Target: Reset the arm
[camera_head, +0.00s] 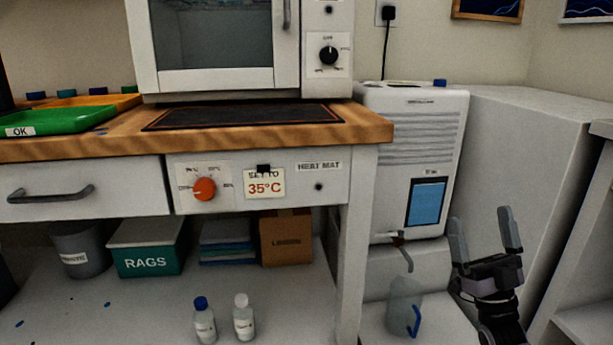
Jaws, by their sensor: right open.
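My right gripper (483,236) is at the lower right of the head view, its two grey fingers pointing up and spread apart. It is open, with nothing between the fingers. It is in front of the white cabinet side and to the right of a clear jug (403,306) with a blue handle. The gripper and the jug appear apart. My left gripper is not in view.
A white dispenser (415,160) with a tap stands behind the jug. The wooden bench (368,131) carries a heat mat (243,117), an oven and a green tray (62,121). Two bottles (204,322) (244,318), a rags bin (147,262) and a cardboard box (286,240) are below.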

